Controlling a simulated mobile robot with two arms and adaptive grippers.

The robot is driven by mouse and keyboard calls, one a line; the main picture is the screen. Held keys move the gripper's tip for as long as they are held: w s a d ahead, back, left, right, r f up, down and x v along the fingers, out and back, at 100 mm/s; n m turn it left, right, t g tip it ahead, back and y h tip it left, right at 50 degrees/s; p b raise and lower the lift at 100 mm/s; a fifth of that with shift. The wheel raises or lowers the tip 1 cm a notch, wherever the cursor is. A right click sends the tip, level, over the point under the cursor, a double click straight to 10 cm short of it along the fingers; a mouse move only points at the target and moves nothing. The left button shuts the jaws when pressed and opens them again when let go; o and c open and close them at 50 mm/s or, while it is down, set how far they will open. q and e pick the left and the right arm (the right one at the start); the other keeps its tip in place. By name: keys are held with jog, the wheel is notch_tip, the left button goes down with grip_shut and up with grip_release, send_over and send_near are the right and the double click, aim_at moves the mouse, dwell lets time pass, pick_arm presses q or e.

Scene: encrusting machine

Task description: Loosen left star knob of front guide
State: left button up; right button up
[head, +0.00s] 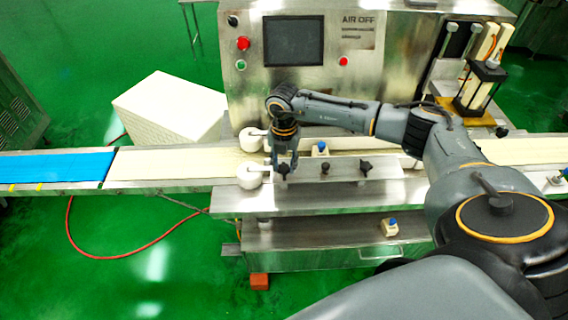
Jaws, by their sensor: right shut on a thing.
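The front guide (345,177) is a metal plate along the near side of the conveyor on the encrusting machine. Its left star knob (283,169) is small and black and sits near the plate's left end, partly hidden by my right gripper (285,168). The gripper points down from above and is shut on that knob. Two more black star knobs stand along the same guide, one in the middle (325,167) and one to the right (365,168). My left gripper is not in view.
Two white rollers (250,176) stand just left of the gripper. A control panel with a dark screen (293,41) rises behind. A blue belt (55,168) lies at far left, beside a white crate (172,107). A blue-topped button (321,149) stands behind the guide.

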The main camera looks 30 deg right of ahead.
jog(key=n+b, duration=0.3)
jog(key=n, duration=0.1)
jog(key=shift+f, duration=0.15)
jog(key=n+b, duration=0.3)
jog(key=n, duration=0.2)
jog(key=shift+n+b, duration=0.3)
jog(key=shift+n, duration=0.1)
jog(key=n+b, duration=0.3)
jog(key=n, duration=0.2)
jog(key=shift+r+n+b, duration=0.2)
jog(key=shift+n+b, duration=0.95)
jog(key=shift+n, duration=1.25)
jog(key=o, duration=1.1)
jog(key=shift+o, duration=0.2)
